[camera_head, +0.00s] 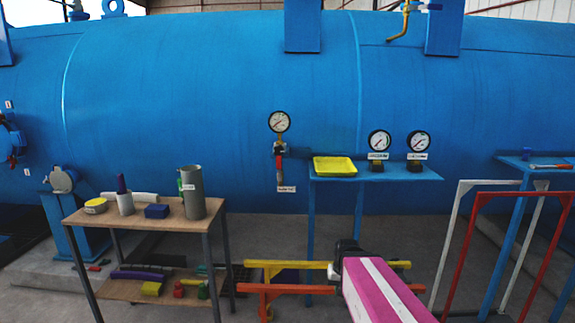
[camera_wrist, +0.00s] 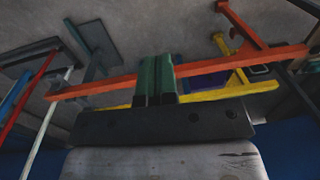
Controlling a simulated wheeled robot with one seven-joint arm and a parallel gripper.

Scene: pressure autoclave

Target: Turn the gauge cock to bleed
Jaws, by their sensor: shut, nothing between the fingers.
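The gauge cock (camera_head: 279,169) shows in the head view below a round pressure gauge (camera_head: 279,122) on the front of the blue vessel. Its red handle hangs straight down, above a small white label (camera_head: 286,189) too small to read. My gripper shows in the wrist view (camera_wrist: 156,68), with its two greenish fingers together and nothing between them. In the head view my pink arm link is at the lower right, low and well below the cock. My fingertips are not clear there. The cock does not show in the wrist view.
A blue shelf (camera_head: 400,175) with a yellow tray (camera_head: 335,166) and two more gauges stands right of the cock. A wooden-topped cart (camera_head: 150,215) stands at left. Yellow (camera_head: 285,264) and orange (camera_head: 285,288) barriers and red (camera_head: 465,245) and white frames are near my arm.

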